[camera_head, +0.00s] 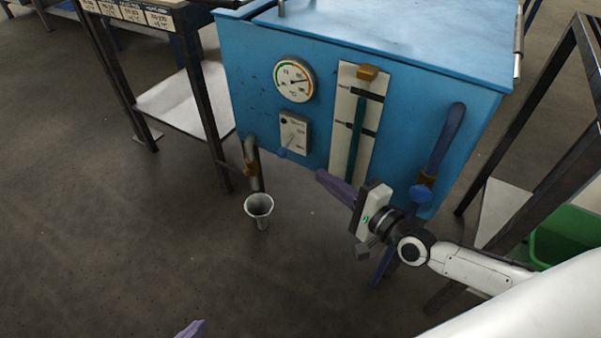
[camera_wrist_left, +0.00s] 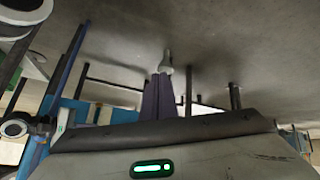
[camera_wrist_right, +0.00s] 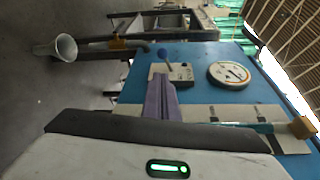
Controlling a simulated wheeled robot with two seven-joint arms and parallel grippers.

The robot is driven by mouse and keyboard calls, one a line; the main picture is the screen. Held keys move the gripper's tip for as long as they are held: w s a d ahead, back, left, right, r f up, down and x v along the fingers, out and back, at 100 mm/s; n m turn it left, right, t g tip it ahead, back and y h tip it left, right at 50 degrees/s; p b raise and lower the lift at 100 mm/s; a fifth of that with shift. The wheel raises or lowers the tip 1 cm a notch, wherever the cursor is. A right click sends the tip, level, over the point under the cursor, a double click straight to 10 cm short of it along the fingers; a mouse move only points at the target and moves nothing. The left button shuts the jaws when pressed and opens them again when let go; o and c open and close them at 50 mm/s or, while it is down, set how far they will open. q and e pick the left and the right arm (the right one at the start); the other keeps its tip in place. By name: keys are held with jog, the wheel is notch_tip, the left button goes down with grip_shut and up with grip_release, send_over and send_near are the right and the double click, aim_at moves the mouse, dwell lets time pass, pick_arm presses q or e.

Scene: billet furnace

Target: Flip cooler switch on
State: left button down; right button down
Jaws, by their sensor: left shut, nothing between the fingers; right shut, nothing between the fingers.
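The blue cooler tank (camera_head: 400,60) stands at the centre back. A pale switch plate (camera_head: 294,132) is on its front, below the round gauge. Its lever points down and ends in a blue knob (camera_head: 282,153). The right wrist view shows the plate (camera_wrist_right: 182,72) and the knob (camera_wrist_right: 162,52) too. My right gripper (camera_head: 321,175) is shut and empty, right of and below the knob; its purple fingertips (camera_wrist_right: 160,78) appear apart from the lever. My left gripper (camera_head: 190,328) is shut and empty at the bottom edge; its fingers (camera_wrist_left: 158,82) also show in the left wrist view.
A gauge (camera_head: 294,80) and a sight-glass panel (camera_head: 357,120) share the tank front. A blue-handled valve (camera_head: 446,140) is at right. A drain pipe (camera_head: 251,165) stands above a pale funnel (camera_head: 259,207). Dark-framed tables flank the tank. The floor at left is clear.

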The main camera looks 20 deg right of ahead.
aim_at(287, 146)
jog(key=shift+w+d+r, duration=0.1)
jog(key=shift+w+d, duration=0.05)
jog(key=shift+d, duration=0.15)
jog(key=shift+w, duration=0.1)
